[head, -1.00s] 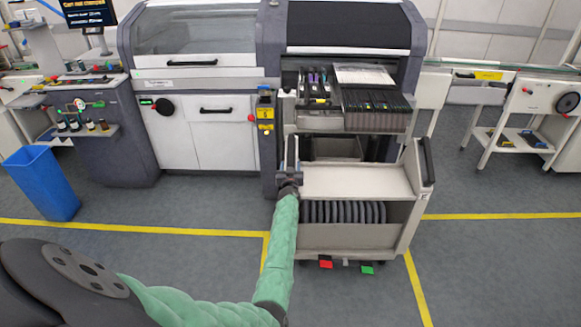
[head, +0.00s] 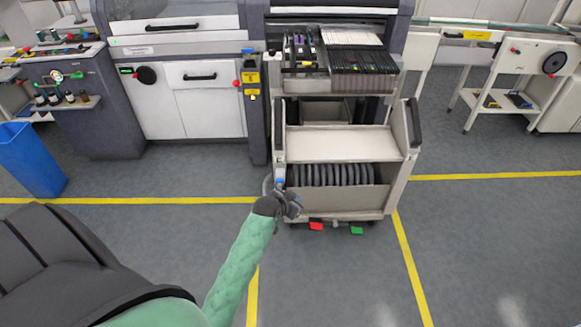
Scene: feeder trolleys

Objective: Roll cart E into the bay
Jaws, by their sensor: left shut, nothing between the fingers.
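The cart (head: 338,202), a pale trolley with a flat top shelf, a row of dark reels in its lower bin and two dark upright handles, stands at the machine's front opening. No letter on it is readable. Red (head: 316,225) and green (head: 357,230) pedals stick out at its base. The bay (head: 326,110) is the dark recess under the feeder bank, partly hidden by the cart. My left gripper (head: 282,188) is shut and empty at the cart's lower left front corner, below the left handle; I cannot tell whether it touches. My right gripper is out of view.
Yellow floor lines (head: 411,262) run beside and in front of the cart. A yellow-labelled post (head: 252,105) stands left of the bay. A blue bin (head: 30,160) is at far left, and a white side table (head: 508,100) at right. The floor in front is clear.

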